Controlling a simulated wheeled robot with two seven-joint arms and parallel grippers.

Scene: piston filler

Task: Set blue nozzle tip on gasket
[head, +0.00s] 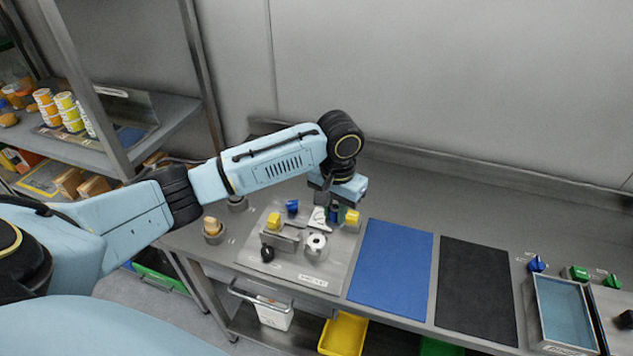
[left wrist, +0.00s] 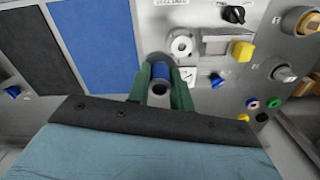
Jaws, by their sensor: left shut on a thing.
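My left gripper (head: 336,218) is over the back right part of the grey machine plate. In the left wrist view its green fingers (left wrist: 161,92) are shut on the blue nozzle tip (left wrist: 160,70), whose round end with a dark hole faces the camera. A white round part with a central hole (head: 317,241) stands on the plate just in front of the gripper; it also shows in the left wrist view (left wrist: 181,44). I cannot tell for certain which part is the gasket, or whether the held tip touches anything below. My right gripper is not in view.
Near the gripper are a yellow block (head: 274,220), a blue knob (head: 291,206) and a black knob (head: 267,254). A blue mat (head: 392,266) and black mat (head: 476,290) lie clear to the right. A tray (head: 563,312) is farther right.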

